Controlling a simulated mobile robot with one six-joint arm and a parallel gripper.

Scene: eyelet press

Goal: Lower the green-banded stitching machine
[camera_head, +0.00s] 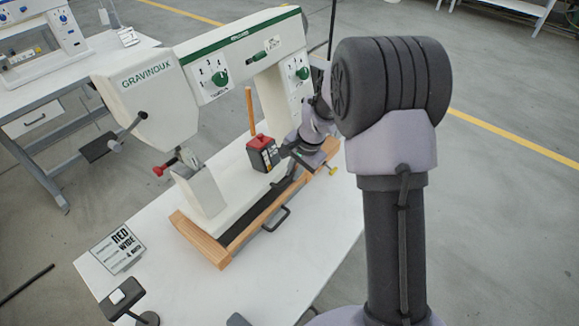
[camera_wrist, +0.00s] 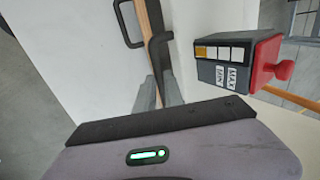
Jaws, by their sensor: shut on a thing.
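The green-banded stitching machine (camera_head: 235,45) is a cream-white arch with a green stripe, dials and "GRAVINOUX" lettering on its head. It stands upright over a wood-edged base (camera_head: 200,240) on a white table. My gripper (camera_head: 290,153) is low beside the machine's right column. In the wrist view my gripper (camera_wrist: 160,88) has its two grey fingers close together around the lower end of a black bent handle (camera_wrist: 160,48). The handle lies along the wooden edge strip. The fingers hide the gripped end, and in the head view my arm hides part of this area.
A black box with a red top (camera_head: 262,152) and orange stick stands on the base close to my gripper; it also shows in the wrist view (camera_wrist: 222,62). A printed card (camera_head: 118,249) and a black stand (camera_head: 122,298) are at front left. Another workbench (camera_head: 70,70) is behind left.

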